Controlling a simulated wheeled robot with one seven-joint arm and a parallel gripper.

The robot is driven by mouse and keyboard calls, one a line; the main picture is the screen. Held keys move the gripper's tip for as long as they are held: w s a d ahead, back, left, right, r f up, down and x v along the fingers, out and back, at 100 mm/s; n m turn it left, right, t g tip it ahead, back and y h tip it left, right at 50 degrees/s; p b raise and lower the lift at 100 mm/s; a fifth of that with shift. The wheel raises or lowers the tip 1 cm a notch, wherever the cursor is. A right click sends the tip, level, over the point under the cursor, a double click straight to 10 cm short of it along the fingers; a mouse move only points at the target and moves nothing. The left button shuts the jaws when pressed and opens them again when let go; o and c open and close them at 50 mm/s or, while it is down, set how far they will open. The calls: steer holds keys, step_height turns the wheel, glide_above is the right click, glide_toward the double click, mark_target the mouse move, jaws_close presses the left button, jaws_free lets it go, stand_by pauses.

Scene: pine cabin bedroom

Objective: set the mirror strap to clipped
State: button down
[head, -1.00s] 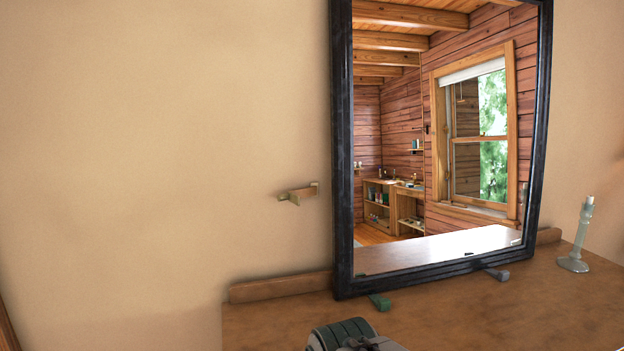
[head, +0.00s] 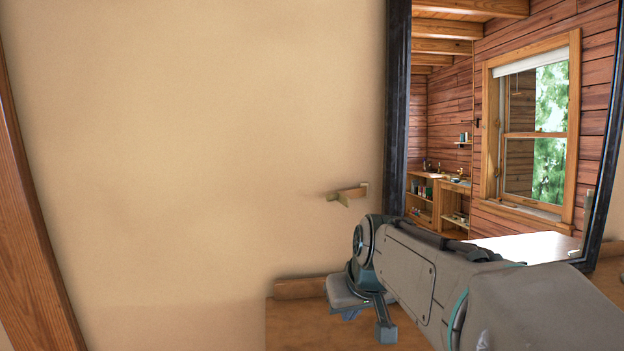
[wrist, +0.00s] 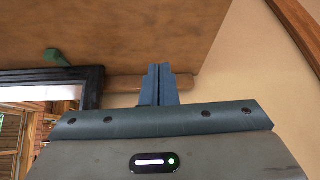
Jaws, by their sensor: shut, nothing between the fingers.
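The mirror (head: 398,110) has a dark frame and leans against the wall above the dresser top. A small brown bracket-like piece (head: 348,194), perhaps the mirror strap, sticks out from the wall just left of the frame. I cannot tell whether it is clipped. My gripper (head: 384,330) is below it, low over the dresser, pointing down. In the wrist view my gripper (wrist: 158,70) is shut and empty, with the mirror frame (wrist: 92,85) to its left. The strap piece is not clearly seen there.
The dresser top (head: 295,320) has a low wooden backboard (head: 305,287) along the wall. A green mirror foot (wrist: 55,57) shows in the wrist view. My arm hides the lower mirror in the head view. A wooden post (head: 35,220) stands at left; the wall between is bare.

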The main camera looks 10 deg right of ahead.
steer(key=w+d+r+n+t+y+p, duration=0.1)
steer(key=w+r+t+p, duration=0.2)
steer(key=w+r, duration=0.95)
steer(key=n+t+y+p, duration=0.1)
steer(key=t, duration=0.1)
glide_toward(334, 197)
steer(key=r, duration=0.2)
steer(key=shift+w+r, duration=0.3)
steer(key=shift+w, duration=0.1)
steer(key=shift+a, duration=0.1)
steer(key=p+x, duration=0.3)
steer(key=x, duration=0.7)
steer(key=shift+a+p, duration=0.1)
steer(key=shift+p, duration=0.25)
steer(key=shift+s+f+b, duration=0.1)
steer(key=shift+s+b, duration=0.05)
steer(key=shift+b, duration=0.15)
steer(key=shift+n+y, duration=0.3)
steer(key=shift+s+b, duration=0.25)
steer(key=shift+b, duration=0.35)
